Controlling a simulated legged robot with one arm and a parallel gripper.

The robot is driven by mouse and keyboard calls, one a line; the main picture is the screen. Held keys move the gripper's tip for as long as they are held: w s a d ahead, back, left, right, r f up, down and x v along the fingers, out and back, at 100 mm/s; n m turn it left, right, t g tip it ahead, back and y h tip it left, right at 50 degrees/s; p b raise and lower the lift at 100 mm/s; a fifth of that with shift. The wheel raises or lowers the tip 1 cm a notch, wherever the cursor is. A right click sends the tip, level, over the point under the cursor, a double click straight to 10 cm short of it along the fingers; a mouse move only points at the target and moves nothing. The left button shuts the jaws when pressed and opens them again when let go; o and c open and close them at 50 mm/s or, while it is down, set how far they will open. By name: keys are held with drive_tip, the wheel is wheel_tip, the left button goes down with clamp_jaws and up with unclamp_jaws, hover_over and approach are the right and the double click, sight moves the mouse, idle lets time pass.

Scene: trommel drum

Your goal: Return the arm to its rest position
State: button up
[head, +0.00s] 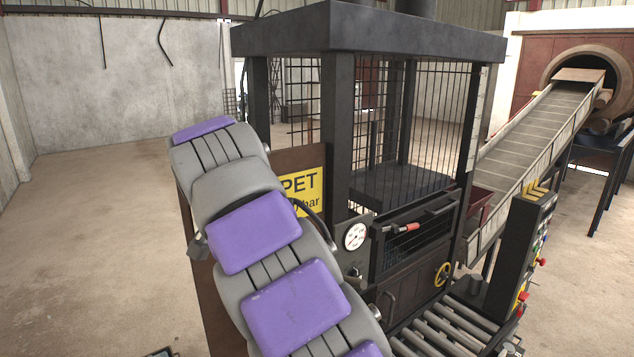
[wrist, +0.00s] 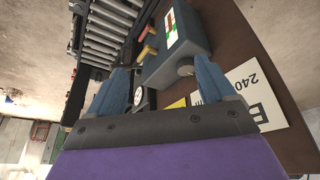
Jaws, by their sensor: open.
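In the wrist view my gripper (wrist: 162,82) shows two blue fingers set well apart, with nothing between them. In the head view my grey and purple arm rises from the bottom centre and leans up to the left, in front of the dark press. The fingers are hidden in that view. The press (head: 335,130) has a black frame, barred sides, a yellow sign (head: 302,188) and a round gauge (head: 355,236). In the wrist view a grey box (wrist: 178,55) with a coloured label lies beyond the fingers; the gap to it is hard to judge.
A roller conveyor (head: 440,330) runs at the press's front right, beside a dark control post (head: 525,255) with coloured buttons. An inclined belt (head: 535,125) climbs to the drum (head: 590,70) at the back right. The concrete floor (head: 95,230) at left is largely clear.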

drive_tip(key=s+d+f+g+b, duration=0.2)
drive_tip(key=s+d+f+b, duration=0.35)
drive_tip(key=d, duration=0.55)
drive_tip(key=s+d+f+g+b, duration=0.1)
drive_tip(key=s+d+f+b, duration=0.2)
drive_tip(key=s+d+f, duration=0.7)
drive_tip(key=s+d+f+n+g+b, duration=0.1)
drive_tip(key=s+d+f+b, duration=0.2)
drive_tip(key=s+f, duration=0.7)
drive_tip(key=s+d+f+n+g+y+b, duration=0.1)
drive_tip(key=s+d+f+b, duration=0.2)
drive_tip(key=s+f, duration=0.8)
drive_tip(key=shift+s+d+f+g+b, duration=0.2)
drive_tip(key=shift+s+d+g+b, duration=0.2)
drive_tip(key=shift+s+b, duration=0.35)
drive_tip(key=shift+w, duration=0.1)
